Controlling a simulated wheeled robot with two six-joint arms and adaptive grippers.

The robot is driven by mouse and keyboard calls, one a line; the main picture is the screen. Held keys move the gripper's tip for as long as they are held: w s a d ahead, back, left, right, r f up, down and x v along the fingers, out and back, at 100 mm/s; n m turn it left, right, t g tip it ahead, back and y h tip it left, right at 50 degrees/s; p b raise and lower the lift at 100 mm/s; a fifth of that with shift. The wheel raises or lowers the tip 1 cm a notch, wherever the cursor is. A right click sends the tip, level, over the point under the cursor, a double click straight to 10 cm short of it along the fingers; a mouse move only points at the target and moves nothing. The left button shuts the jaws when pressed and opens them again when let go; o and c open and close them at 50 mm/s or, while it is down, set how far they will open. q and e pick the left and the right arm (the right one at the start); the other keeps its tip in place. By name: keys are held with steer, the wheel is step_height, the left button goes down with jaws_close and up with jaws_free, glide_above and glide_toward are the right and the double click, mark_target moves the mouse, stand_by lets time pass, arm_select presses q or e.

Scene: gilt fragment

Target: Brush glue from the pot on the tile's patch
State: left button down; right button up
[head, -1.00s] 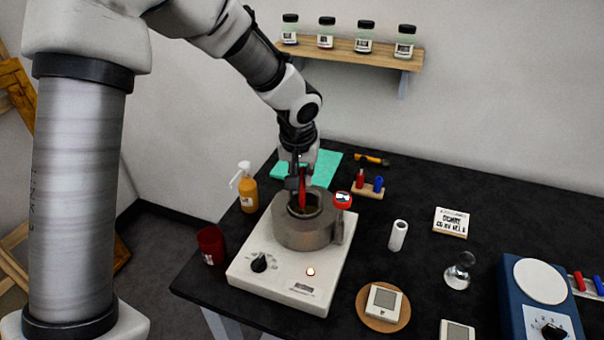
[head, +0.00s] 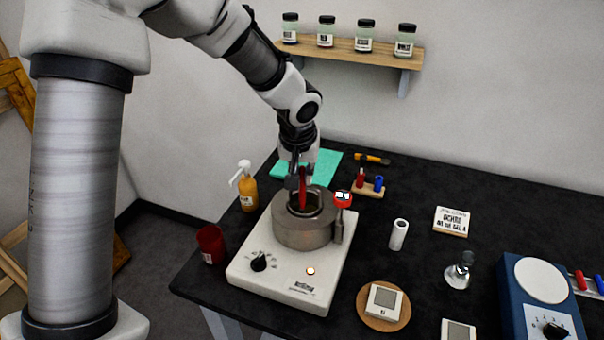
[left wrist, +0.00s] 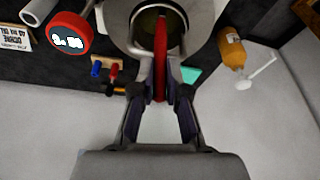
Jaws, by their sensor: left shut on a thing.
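The glue pot (head: 302,232) is a grey metal vessel on a white heater base (head: 285,268). My left gripper (head: 297,184) is above the pot's mouth, shut on a red-handled brush (head: 303,196). The brush stands roughly upright with its lower end inside the pot; its tip is hidden. In the left wrist view the red handle (left wrist: 160,45) runs between the fingers (left wrist: 160,92) into the pot's opening. My right gripper is not in view.
A red-topped dial (head: 343,198) stands at the pot's right. A white cylinder (head: 398,235), a glass-like stamp (head: 459,270) and a blue device (head: 540,298) stand to the right.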

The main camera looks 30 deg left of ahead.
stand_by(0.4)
arm_select(q)
step_height(320, 180, up, 7)
steer(key=p, duration=0.5)
steer(key=shift+p, duration=0.3)
steer(key=shift+f, duration=0.1)
